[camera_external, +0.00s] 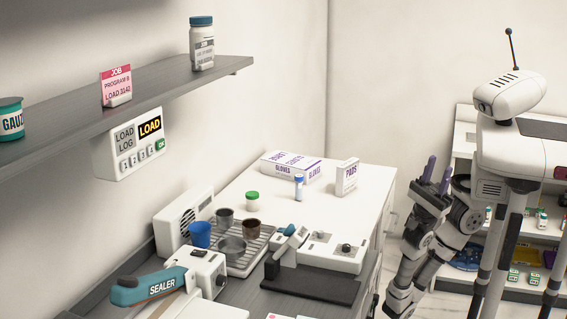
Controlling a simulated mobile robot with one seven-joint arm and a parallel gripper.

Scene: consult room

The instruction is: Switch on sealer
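The sealer (150,287) is at the lower left on the counter. It has a teal arm marked SEALER and a white control box (207,270) with small dark controls on it. Whether it is on or off cannot be told at this size. Its lower part is cut off by the picture's edge. My gripper (437,174) is at the right, beyond the counter's right side and far from the sealer. Its two purple-tipped fingers point up and stand apart, with nothing between them.
A white device (330,253) with a dark knob stands between my gripper and the sealer. A rack (262,238) with several cups is behind the sealer. Glove boxes (291,167) and a pads box (347,177) stand at the back. A shelf (150,85) and a LOAD panel (137,143) are on the left wall.

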